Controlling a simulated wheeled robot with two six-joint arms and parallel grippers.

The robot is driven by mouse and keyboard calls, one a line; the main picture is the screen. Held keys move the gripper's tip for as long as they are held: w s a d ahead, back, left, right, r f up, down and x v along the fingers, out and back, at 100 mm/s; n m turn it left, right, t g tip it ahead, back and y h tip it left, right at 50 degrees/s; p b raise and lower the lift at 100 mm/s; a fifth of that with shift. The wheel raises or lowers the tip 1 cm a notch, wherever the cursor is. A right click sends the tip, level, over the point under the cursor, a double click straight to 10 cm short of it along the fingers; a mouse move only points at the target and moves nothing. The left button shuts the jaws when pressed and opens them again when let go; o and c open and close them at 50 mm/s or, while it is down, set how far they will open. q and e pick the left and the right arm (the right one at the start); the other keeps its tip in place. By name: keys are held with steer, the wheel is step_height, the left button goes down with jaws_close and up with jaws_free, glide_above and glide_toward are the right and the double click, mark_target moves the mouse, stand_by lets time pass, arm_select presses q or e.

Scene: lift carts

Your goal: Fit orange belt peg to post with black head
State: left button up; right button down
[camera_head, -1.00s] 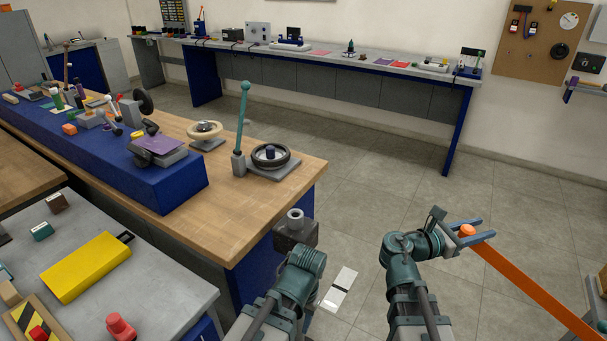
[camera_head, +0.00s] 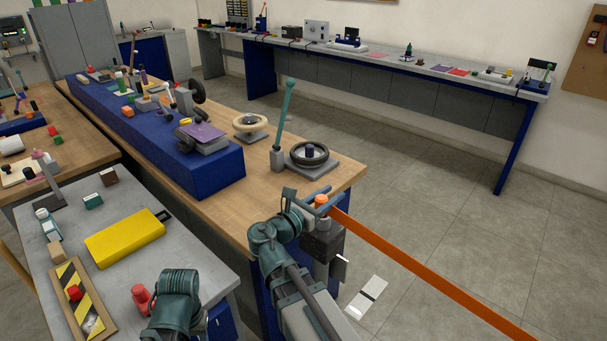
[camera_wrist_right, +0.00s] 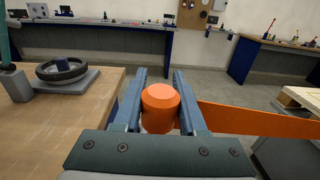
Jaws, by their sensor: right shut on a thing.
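My right gripper (camera_head: 312,198) is shut on the orange peg (camera_head: 321,200) at the end of an orange belt (camera_head: 430,267). It holds the peg in the air by the near right corner of the wooden bench. In the right wrist view the peg (camera_wrist_right: 160,108) stands between the two blue-grey fingers, and the belt (camera_wrist_right: 255,120) runs off to the right. The belt's far end is out of view. I cannot pick out a post with a black head for certain. Part of my left arm shows at the bottom; its gripper is out of view.
A dark block (camera_head: 320,246) sits just below the right gripper. The wooden bench (camera_head: 262,205) bears a black handwheel (camera_head: 307,154) and an upright green lever (camera_head: 285,112). A grey table (camera_head: 120,275) with a yellow box (camera_head: 125,238) stands left. Floor (camera_head: 450,205) is open at right.

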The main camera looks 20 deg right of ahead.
steer(key=w+d+r+m+g+h+p, duration=0.1)
steer(key=w+d+r+m+g+p, duration=0.1)
steer(key=w+d+m+g, duration=0.1)
steer(key=shift+w+d+r+g, duration=0.2)
steer(key=shift+w+d+g, duration=0.3)
steer(key=shift+w+g, duration=0.25)
steer(key=shift+f, duration=0.1)
steer(key=shift+f+b, duration=2.65)
steer(key=shift+f, duration=0.05)
steer(key=shift+f+b, duration=0.3)
steer(key=shift+f+b, duration=2.1)
steer(key=shift+f, duration=0.05)
steer(key=shift+c, duration=1.9)
jaws_free()
